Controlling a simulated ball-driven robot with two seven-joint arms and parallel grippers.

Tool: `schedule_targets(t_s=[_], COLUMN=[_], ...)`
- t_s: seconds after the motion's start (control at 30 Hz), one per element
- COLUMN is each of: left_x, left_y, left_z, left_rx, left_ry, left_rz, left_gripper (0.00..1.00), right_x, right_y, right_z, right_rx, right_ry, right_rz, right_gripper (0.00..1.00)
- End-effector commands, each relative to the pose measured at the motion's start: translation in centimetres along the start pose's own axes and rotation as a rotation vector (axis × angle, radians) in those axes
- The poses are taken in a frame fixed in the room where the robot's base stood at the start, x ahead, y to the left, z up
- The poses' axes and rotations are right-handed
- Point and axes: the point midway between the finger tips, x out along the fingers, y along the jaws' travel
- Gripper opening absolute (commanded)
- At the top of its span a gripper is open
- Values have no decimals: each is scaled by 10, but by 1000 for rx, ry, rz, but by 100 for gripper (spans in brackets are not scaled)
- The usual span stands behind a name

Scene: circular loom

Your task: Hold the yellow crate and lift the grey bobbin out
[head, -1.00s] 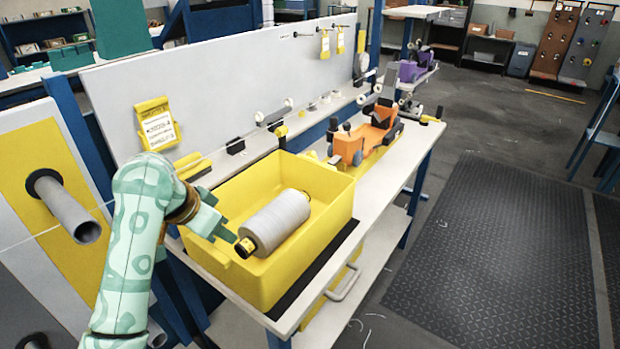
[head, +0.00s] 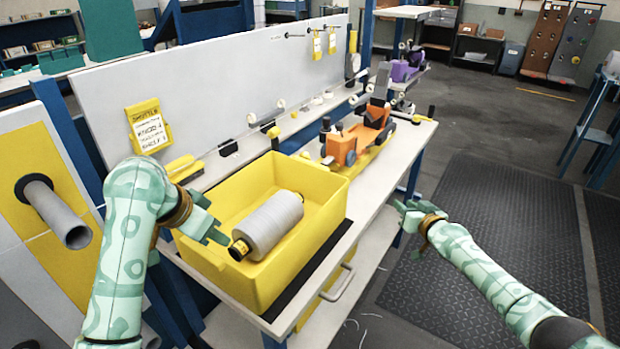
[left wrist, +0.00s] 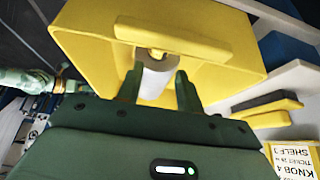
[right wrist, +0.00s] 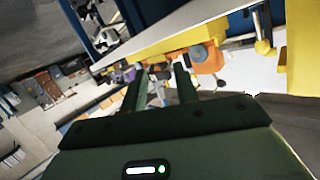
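The yellow crate (head: 268,290) sits on the bench, open at the top. The grey bobbin (head: 270,224) lies on its side inside it, its yellow and black end towards the crate's near left wall. My left gripper (head: 222,233) is over the crate's left side, close to that end. In the left wrist view its fingers (left wrist: 158,88) are apart, with the bobbin (left wrist: 156,78) and a yellow crate bar (left wrist: 174,40) ahead; I cannot tell whether they touch. My right gripper (head: 400,210) is beyond the bench's right edge, away from the crate. Its fingers (right wrist: 160,84) are apart and empty.
An orange model with black parts (head: 345,150) stands behind the crate on the bench. A grey panel (head: 215,90) with a yellow label card (head: 148,126) rises along the back. A metal handle (head: 343,283) sticks out below the front edge. The floor mat (head: 490,240) is clear.

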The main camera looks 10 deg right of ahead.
Motion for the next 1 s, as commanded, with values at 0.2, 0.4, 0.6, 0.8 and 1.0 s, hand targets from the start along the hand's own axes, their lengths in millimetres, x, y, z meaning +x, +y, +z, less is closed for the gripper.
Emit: schedule_targets(t_s=[0.2,0.4,0.6,0.8,1.0], left_x=[0,0,0,0,0], left_y=[0,0,0,0,0], left_z=[0,0,0,0,0], left_rx=[0,0,0,0,0], left_ry=[0,0,0,0,0], left_rz=[0,0,0,0,0], left_gripper=[36,36,36,36,36], right_x=[21,0,-57,-105,-121], right_y=[-93,-235,-328,-346,-332], right_z=[-123,-129,-104,-94,-112], right_rx=[-58,-353,-819,-1377,-1820], right_ry=[72,-88,-315,-551,-736], right_rz=[-295,-743,-1151,-1395,-1449], right_gripper=[30,30,30,30,30])
